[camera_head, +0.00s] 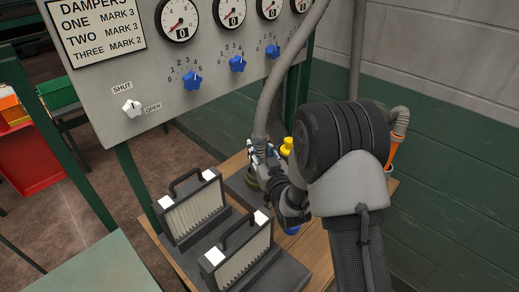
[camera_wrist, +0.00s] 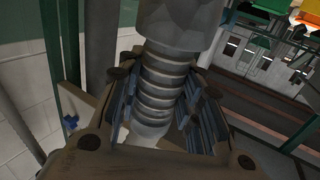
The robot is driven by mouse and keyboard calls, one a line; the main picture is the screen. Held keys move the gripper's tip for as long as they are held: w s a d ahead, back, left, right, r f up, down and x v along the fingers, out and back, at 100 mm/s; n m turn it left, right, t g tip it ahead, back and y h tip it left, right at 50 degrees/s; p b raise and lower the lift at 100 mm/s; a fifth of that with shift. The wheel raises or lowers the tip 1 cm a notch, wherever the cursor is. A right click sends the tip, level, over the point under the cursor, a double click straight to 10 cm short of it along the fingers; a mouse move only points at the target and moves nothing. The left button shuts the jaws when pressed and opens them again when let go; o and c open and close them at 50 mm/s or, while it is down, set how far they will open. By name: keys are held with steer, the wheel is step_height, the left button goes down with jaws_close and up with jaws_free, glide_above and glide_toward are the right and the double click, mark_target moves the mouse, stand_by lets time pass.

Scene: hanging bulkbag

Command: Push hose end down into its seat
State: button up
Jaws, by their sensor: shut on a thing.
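A grey flexible hose (camera_head: 272,92) hangs down past the right side of the gauge panel to the wooden bench. In the wrist view my gripper (camera_wrist: 160,105) is shut around the ribbed hose end (camera_wrist: 163,88), with blue-grey finger pads on both sides. A wider grey collar (camera_wrist: 180,28) shows above the ribs. The seat and the lower tip of the hose end are mostly hidden, so I cannot tell whether they touch.
Two filter boxes with handles, one behind (camera_head: 192,212) and one in front (camera_head: 238,250), stand left of my gripper. A yellow-capped item (camera_head: 287,146) stands close behind it. The panel (camera_head: 150,75) with gauges and blue knobs rises behind left. A green wall (camera_head: 440,190) is at right.

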mark_target(261, 160)
steer(key=shift+f+b, duration=0.65)
steer(key=shift+s+f, duration=0.1)
steer(key=shift+f, duration=0.2)
steer(key=shift+s+f+b, duration=0.1)
steer(key=shift+f+b, duration=0.4)
steer(key=shift+f, duration=0.3)
steer(key=o, duration=0.7)
steer(key=shift+o, duration=0.7)
steer(key=shift+w, duration=0.2)
steer(key=o, duration=0.4)
steer(key=shift+r, duration=0.2)
steer(key=shift+c, duration=0.2)
